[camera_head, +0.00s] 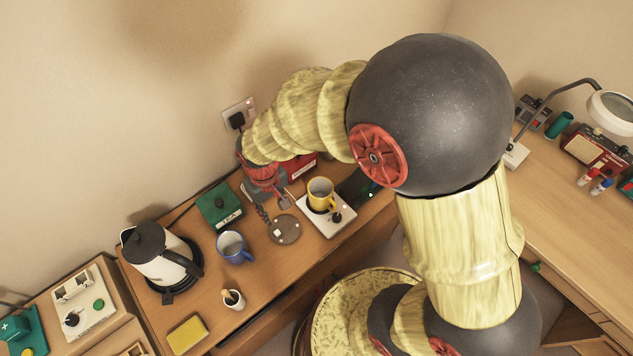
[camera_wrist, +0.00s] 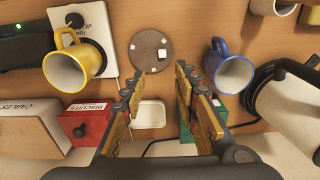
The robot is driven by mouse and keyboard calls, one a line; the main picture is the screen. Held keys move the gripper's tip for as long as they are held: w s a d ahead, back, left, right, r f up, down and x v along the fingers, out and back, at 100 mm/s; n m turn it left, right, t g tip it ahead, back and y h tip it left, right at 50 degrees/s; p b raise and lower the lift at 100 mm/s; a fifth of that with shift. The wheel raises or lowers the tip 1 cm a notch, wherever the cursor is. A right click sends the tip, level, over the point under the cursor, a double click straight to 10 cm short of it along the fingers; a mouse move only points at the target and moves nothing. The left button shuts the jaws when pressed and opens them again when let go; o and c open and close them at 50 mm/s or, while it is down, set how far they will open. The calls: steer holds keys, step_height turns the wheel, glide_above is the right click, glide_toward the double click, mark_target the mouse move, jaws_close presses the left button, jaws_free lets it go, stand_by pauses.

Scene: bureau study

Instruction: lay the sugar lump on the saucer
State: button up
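A small white cube, which looks like the sugar lump (camera_wrist: 162,54), lies on a round grey-brown disc (camera_wrist: 143,63). In the head view the disc (camera_head: 291,236) is on the desk between the blue mug and the white unit. A shallow white dish with rounded corners (camera_wrist: 149,115) shows beyond my fingers in the wrist view. I cannot tell whether the disc or this dish is the saucer. My gripper (camera_wrist: 158,80) is open, with nothing between its fingers. In the head view my gripper (camera_head: 277,203) is above the desk, just behind the disc, and hides what lies beneath it.
A yellow mug (camera_head: 321,190) stands on a white unit with a knob (camera_head: 333,229). A blue mug (camera_head: 232,249), green tea box (camera_head: 218,208) and kettle (camera_head: 157,255) stand left. A red biscuit box (camera_wrist: 85,124) is close by. A small white cup (camera_head: 233,300) stands near the front edge.

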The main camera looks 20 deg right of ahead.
steer(key=s+d+r+m+t, duration=0.1)
steer(key=d+r, duration=0.2)
steer(key=r, duration=0.4)
steer(key=s+d+r+t, duration=0.1)
steer(key=d+r, duration=0.2)
steer(key=r, duration=0.4)
steer(key=s+d+r+m+t, duration=0.2)
steer(key=s+d+r, duration=0.4)
steer(key=s+r, duration=0.4)
steer(key=shift+r+t, duration=0.7)
steer(key=shift+r, duration=0.2)
step_height(320, 180, down, 3)
steer(key=b, duration=0.2)
steer(key=shift+r+b, duration=0.1)
steer(key=shift+b, duration=0.3)
